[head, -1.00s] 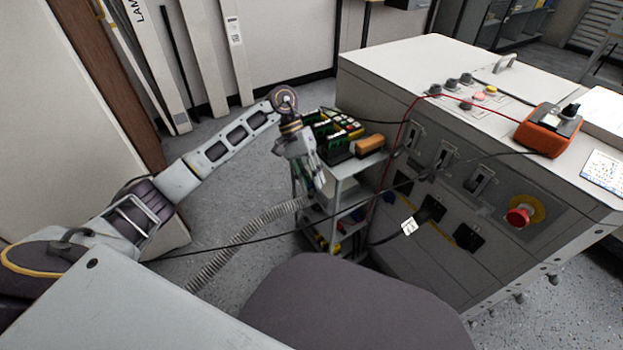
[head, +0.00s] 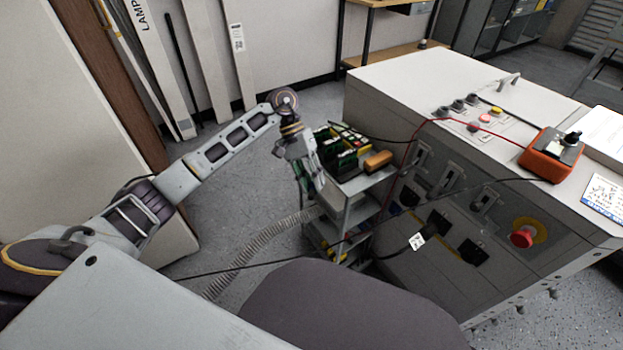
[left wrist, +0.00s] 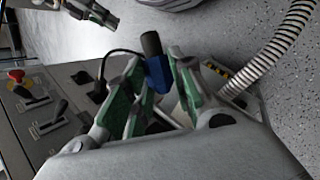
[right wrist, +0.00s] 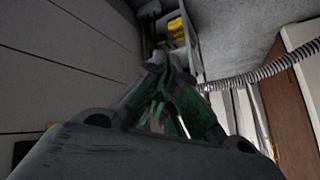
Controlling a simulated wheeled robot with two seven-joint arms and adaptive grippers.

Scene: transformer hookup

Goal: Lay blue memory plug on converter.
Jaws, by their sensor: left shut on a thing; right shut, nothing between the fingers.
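A blue plug with a black end (left wrist: 156,68) is between the fingers of my left gripper (left wrist: 150,82) in the left wrist view; the gripper is shut on it. In the head view my left gripper (head: 328,192) hangs beside the small cart, and the plug cannot be made out there. My right gripper (right wrist: 165,65) is shut and empty in the right wrist view. A large grey cabinet (head: 400,85) with switches stands at the right, with an orange device (head: 551,157) on top. I cannot tell by any label which is the converter.
A small grey cart (head: 360,188) holds green boards (head: 337,150) and an orange-brown block (head: 378,160). A ribbed hose (head: 262,243) and a thin black cable cross in front. The cabinet's front has a red button (head: 522,237). Its top has bare room left of the orange device.

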